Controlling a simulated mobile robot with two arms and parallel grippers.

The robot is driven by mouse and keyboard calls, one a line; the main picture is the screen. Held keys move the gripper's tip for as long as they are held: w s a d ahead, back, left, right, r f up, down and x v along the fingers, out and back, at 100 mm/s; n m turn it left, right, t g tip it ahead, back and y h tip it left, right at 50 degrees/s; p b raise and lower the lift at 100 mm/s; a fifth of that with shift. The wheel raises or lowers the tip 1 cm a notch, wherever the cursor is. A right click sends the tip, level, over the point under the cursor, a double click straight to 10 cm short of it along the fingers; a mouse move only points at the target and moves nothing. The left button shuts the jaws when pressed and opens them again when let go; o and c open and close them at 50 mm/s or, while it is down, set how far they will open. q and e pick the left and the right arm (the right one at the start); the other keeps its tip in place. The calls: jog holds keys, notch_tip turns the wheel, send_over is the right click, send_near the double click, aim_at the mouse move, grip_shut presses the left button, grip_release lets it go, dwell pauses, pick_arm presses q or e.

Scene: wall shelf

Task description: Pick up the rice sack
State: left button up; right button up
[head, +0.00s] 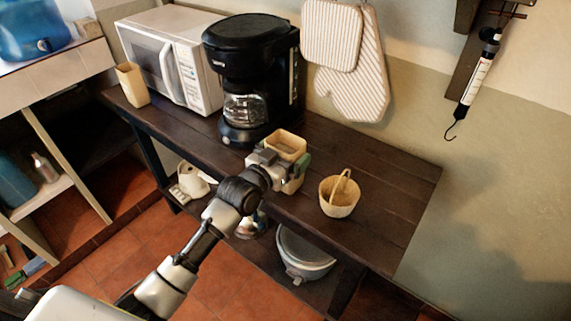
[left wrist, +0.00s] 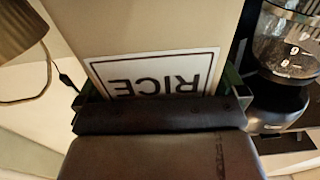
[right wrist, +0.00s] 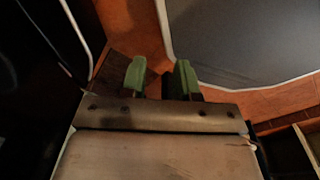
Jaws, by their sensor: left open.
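The rice sack (head: 287,144) is a beige, open-topped sack standing on the dark wooden shelf in front of the coffee maker. Its printed RICE label (left wrist: 155,75) shows upside down, close up in the left wrist view. My left gripper (head: 279,168) is at the sack, with its green fingers (left wrist: 236,82) apart on either side of it. I cannot tell whether they touch it. My right gripper (right wrist: 160,78) shows only in its own wrist view, its green fingers apart with nothing between them.
A beige basket with a handle (head: 339,196) stands right of the sack. The black coffee maker (head: 250,70) is behind, with a white microwave (head: 172,60) and a small beige container (head: 132,85) to the left. The shelf's right end (head: 395,195) is clear.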

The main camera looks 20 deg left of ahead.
pick_arm(q)
jog(key=shift+r, duration=0.1)
jog(key=c, duration=0.9)
notch_tip(320, 180, up, 10)
